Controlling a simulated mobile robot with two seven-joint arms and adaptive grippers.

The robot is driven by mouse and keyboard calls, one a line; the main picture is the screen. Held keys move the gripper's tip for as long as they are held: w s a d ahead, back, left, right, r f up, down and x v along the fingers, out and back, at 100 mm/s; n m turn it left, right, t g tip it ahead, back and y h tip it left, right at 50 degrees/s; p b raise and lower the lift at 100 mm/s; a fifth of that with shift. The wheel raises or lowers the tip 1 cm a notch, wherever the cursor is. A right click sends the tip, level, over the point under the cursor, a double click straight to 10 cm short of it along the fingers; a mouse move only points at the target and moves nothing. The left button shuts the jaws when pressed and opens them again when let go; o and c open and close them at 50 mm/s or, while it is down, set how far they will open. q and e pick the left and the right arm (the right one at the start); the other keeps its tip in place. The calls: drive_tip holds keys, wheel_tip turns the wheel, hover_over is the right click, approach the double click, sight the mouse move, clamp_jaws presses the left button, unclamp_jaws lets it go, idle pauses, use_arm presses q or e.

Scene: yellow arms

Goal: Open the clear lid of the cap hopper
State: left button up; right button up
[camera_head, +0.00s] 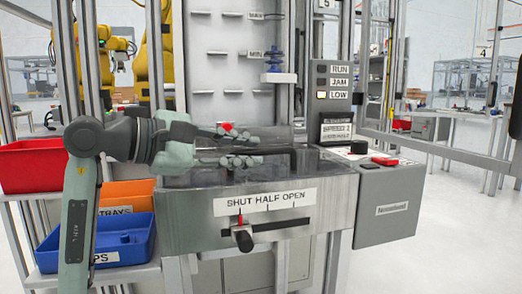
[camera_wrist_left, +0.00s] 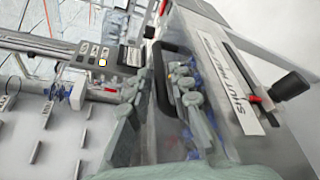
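The cap hopper (camera_head: 335,200) is a grey metal box with a clear lid (camera_head: 205,179) lying flat on top. A black bar handle (camera_head: 293,160) stands at the lid's right part; it also shows in the left wrist view (camera_wrist_left: 161,80). My left gripper (camera_head: 248,147) is over the lid, left of the handle, with its two fingers apart. In the left wrist view the fingers (camera_wrist_left: 162,108) spread to either side of the handle's line; whether they touch it I cannot tell. My right gripper is not in view.
A black knob (camera_head: 243,240) with a red pointer sits below SHUT on the front scale. A control box (camera_head: 390,205) with a red switch adjoins at right, below a RUN/JAM/LOW panel with LOW lit. Red (camera_head: 30,166), orange (camera_head: 126,193) and blue (camera_head: 97,243) bins stand at left.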

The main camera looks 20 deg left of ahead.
sight(253, 151)
use_arm(q)
drive_tip(key=shift+x, duration=1.85)
clamp_jaws()
